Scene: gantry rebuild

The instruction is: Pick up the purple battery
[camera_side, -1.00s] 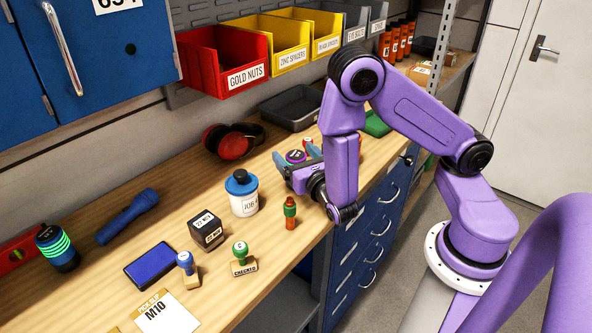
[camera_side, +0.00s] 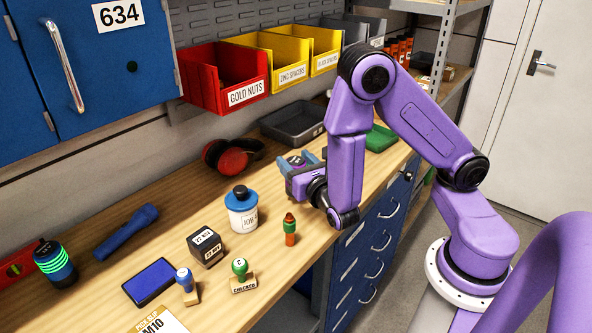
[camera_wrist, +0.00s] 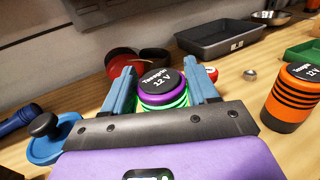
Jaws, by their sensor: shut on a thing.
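The purple battery (camera_wrist: 162,84) has a black top with "12 V" lettering and green bands. In the wrist view it sits upright between the two blue fingers of my gripper (camera_wrist: 158,70), which is shut on its sides. In the side view my gripper (camera_side: 297,161) is over the rear part of the bench, and the battery (camera_side: 297,159) shows only in part between the fingers. Its lower end is hidden there, so its gap to the bench top is hard to judge.
An orange battery (camera_wrist: 290,100) stands right of my gripper. A dark grey tray (camera_side: 294,124) lies behind. Bins hang above the bench.

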